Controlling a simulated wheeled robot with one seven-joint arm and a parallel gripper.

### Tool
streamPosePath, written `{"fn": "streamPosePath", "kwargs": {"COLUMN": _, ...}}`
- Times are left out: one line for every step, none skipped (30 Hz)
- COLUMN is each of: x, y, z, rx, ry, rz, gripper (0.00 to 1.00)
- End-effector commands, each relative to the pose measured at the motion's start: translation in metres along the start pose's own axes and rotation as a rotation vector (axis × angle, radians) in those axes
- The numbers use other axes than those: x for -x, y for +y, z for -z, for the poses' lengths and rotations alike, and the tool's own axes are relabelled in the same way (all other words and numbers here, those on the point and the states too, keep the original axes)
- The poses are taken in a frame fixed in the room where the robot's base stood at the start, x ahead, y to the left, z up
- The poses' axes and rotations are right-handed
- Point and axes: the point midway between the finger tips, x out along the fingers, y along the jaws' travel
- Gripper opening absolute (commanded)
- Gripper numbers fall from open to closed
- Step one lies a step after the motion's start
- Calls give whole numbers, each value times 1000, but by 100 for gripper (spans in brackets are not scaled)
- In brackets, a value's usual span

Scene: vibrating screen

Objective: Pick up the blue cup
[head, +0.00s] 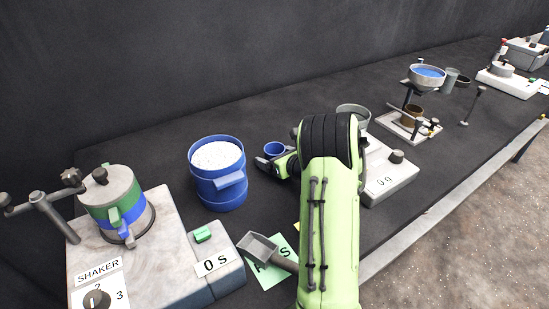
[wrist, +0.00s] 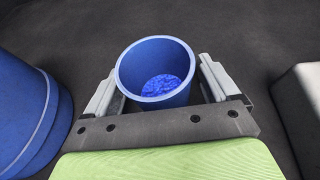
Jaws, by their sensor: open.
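The small blue cup (wrist: 180,100) stands upright on the dark table in the wrist view, with blue speckled material or texture visible at its bottom. In the head view the cup (head: 274,149) shows just beyond the end of my arm. My gripper (wrist: 157,82) is open, with one finger on each side of the cup. A narrow gap seems to show at the fingers; I cannot tell whether either touches the wall. In the head view my gripper (head: 268,163) is partly hidden by my green arm.
A large blue bucket (head: 220,189) of white grains stands left of the cup. A scale (head: 390,178) stands to the right. The shaker (head: 145,255), a scoop (head: 265,250) and a green card (head: 268,275) are nearer. The table behind the cup is clear.

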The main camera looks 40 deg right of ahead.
Motion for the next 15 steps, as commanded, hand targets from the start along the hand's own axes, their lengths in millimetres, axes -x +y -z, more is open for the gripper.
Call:
{"fn": "streamPosePath", "kwargs": {"x": 0, "y": 0, "z": 0, "rx": 0, "ry": 0, "rz": 1, "gripper": 88}}
{"fn": "streamPosePath", "kwargs": {"x": 0, "y": 0, "z": 0, "rx": 0, "ry": 0, "rz": 1, "gripper": 88}}
{"fn": "streamPosePath", "kwargs": {"x": 1, "y": 0, "z": 0, "rx": 0, "ry": 0, "rz": 1, "gripper": 88}}
{"fn": "streamPosePath", "kwargs": {"x": 1, "y": 0, "z": 0, "rx": 0, "ry": 0, "rz": 0, "gripper": 84}}
{"fn": "streamPosePath", "kwargs": {"x": 1, "y": 0, "z": 0, "rx": 0, "ry": 0, "rz": 0, "gripper": 79}}
{"fn": "streamPosePath", "kwargs": {"x": 1, "y": 0, "z": 0, "rx": 0, "ry": 0, "rz": 0, "gripper": 73}}
{"fn": "streamPosePath", "kwargs": {"x": 1, "y": 0, "z": 0, "rx": 0, "ry": 0, "rz": 0, "gripper": 68}}
{"fn": "streamPosePath", "kwargs": {"x": 1, "y": 0, "z": 0, "rx": 0, "ry": 0, "rz": 0, "gripper": 64}}
{"fn": "streamPosePath", "kwargs": {"x": 1, "y": 0, "z": 0, "rx": 0, "ry": 0, "rz": 0, "gripper": 58}}
{"fn": "streamPosePath", "kwargs": {"x": 1, "y": 0, "z": 0, "rx": 0, "ry": 0, "rz": 0, "gripper": 53}}
{"fn": "streamPosePath", "kwargs": {"x": 1, "y": 0, "z": 0, "rx": 0, "ry": 0, "rz": 0, "gripper": 49}}
{"fn": "streamPosePath", "kwargs": {"x": 1, "y": 0, "z": 0, "rx": 0, "ry": 0, "rz": 0, "gripper": 42}}
{"fn": "streamPosePath", "kwargs": {"x": 1, "y": 0, "z": 0, "rx": 0, "ry": 0, "rz": 0, "gripper": 38}}
{"fn": "streamPosePath", "kwargs": {"x": 1, "y": 0, "z": 0, "rx": 0, "ry": 0, "rz": 0, "gripper": 33}}
{"fn": "streamPosePath", "kwargs": {"x": 1, "y": 0, "z": 0, "rx": 0, "ry": 0, "rz": 0, "gripper": 33}}
